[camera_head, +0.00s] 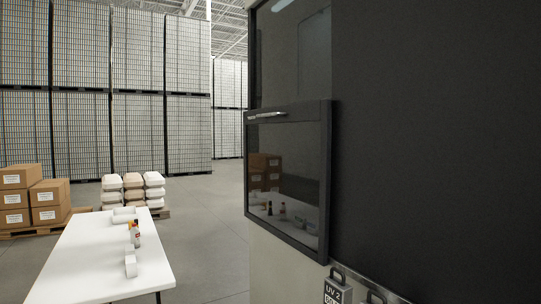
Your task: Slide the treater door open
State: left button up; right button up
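The treater door (287,185) is a dark-framed glass panel on the side of a large dark machine, at the right of the head view. A pale metal handle (267,115) runs along its top edge. Another glass pane (292,60) shows above it, set in the same machine front. The door's lower panel covers the front there, and its glass reflects boxes and bottles. Neither of my grippers shows in this view, and nothing is touching the handle.
A white table (95,262) stands at the lower left with small bottles (135,232) and a white box (130,263) on it. Cartons (48,203) and stacked white sacks (133,190) sit behind. Grey floor (208,230) lies clear between table and machine. A padlock-like "UV 2" tag (338,290) hangs below the door.

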aim_at(286, 148)
jog(key=i+j, duration=0.2)
jog(key=j, duration=0.15)
jog(key=i+j, duration=0.15)
jog(key=j, duration=0.15)
jog(key=i+j, duration=0.2)
jog(key=j, duration=0.15)
jog(key=i+j+z, duration=0.1)
jog(key=i+j, duration=0.25)
jog(key=j, duration=0.3)
